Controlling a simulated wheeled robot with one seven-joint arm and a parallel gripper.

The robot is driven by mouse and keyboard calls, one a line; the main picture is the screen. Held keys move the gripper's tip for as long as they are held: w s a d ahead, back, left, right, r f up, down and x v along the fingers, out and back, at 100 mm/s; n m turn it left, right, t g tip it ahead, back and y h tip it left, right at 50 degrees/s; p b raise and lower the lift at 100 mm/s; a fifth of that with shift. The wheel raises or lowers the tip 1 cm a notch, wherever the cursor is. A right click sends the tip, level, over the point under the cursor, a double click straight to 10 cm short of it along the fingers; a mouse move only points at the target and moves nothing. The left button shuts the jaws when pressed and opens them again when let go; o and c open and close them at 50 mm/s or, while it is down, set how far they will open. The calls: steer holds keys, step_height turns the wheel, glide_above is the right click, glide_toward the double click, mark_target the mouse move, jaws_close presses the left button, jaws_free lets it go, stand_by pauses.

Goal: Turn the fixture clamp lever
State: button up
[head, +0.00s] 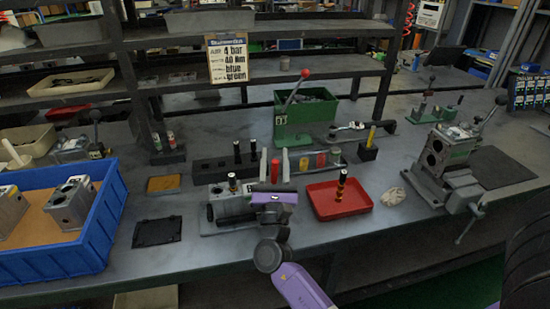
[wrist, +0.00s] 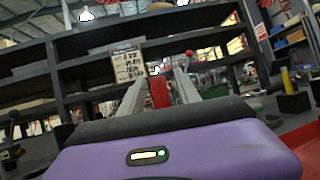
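A grey valve-block fixture (head: 437,158) stands at the right of the bench in the head view. A lever with a black ball knob (head: 501,100) rises from it, leaning up to the right. My gripper (head: 275,152) is at the middle of the bench, far left of that fixture, pointing away from the head camera. Its two pale fingers are apart, and they also show in the wrist view (wrist: 159,76). A red upright piece (wrist: 160,93) appears between them, with narrow gaps at its sides; its contact and depth are unclear. The fixture's lever is not identifiable in the wrist view.
A green box (head: 303,122) with a red-knobbed lever (head: 297,88) stands behind my gripper. A blue crate (head: 95,240) stands at the left.

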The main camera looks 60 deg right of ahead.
mark_target(274, 172)
steer(key=b+v, duration=0.1)
steer(key=v, duration=0.6)
steer(key=shift+s+a+f, duration=0.15)
steer(key=shift+s+a, duration=0.1)
steer(key=shift+a, duration=0.05)
steer(key=shift+a, duration=0.1)
stand_by(0.6)
